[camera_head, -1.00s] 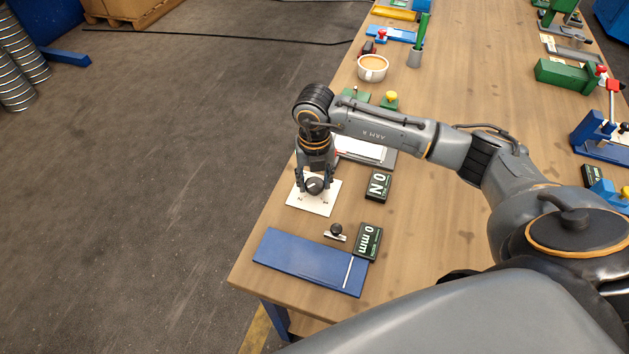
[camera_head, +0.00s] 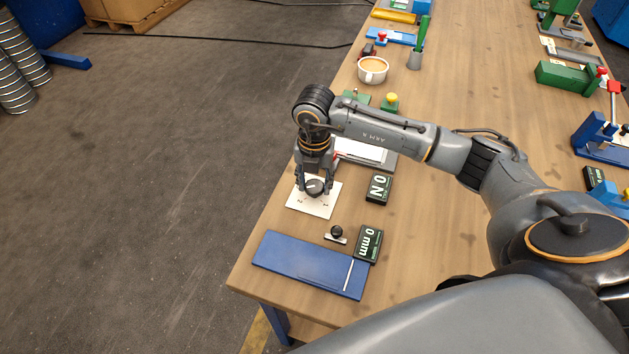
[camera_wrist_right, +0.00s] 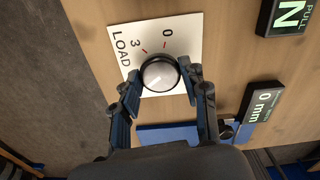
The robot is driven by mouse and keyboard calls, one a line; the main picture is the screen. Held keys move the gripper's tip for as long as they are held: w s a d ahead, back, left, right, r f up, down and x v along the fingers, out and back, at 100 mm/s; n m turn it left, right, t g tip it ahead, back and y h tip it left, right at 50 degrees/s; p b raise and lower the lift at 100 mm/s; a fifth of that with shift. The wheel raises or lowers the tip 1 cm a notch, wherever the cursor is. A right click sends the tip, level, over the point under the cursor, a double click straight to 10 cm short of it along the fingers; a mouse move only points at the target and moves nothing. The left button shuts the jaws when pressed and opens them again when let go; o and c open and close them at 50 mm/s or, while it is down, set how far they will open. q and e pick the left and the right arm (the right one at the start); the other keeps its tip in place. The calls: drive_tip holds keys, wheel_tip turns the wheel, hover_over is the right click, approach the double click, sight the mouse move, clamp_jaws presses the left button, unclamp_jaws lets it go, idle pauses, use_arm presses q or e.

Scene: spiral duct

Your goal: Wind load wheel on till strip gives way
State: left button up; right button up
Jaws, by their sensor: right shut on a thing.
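The load wheel (camera_head: 315,187), a dark round knob with a pale top, sits on a white dial plate (camera_head: 318,206) near the table's left edge. In the right wrist view the plate reads LOAD, with marks 0 and 3 beside the wheel (camera_wrist_right: 160,73). My right gripper (camera_head: 315,186) points down and is shut on the wheel, one finger on each side; its fingers also show in the right wrist view (camera_wrist_right: 161,88). A pull display (camera_head: 379,187) reads 0 N. A second display (camera_head: 368,243) reads 0 mm. I cannot make out the strip for certain. My left gripper is not in view.
A blue plate (camera_head: 305,264) with a white line lies at the near table corner, a small black knob (camera_head: 337,231) beyond it. A pale tray (camera_head: 362,152) is partly behind my right arm. A cup (camera_head: 372,69) stands farther back. The table's middle is mostly clear.

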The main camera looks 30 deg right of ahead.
sight(314, 186)
drive_tip(key=o, duration=1.1)
drive_tip(key=shift+o, duration=0.2)
wheel_tip(314, 186, up, 12)
drive_tip(key=shift+s, duration=0.1)
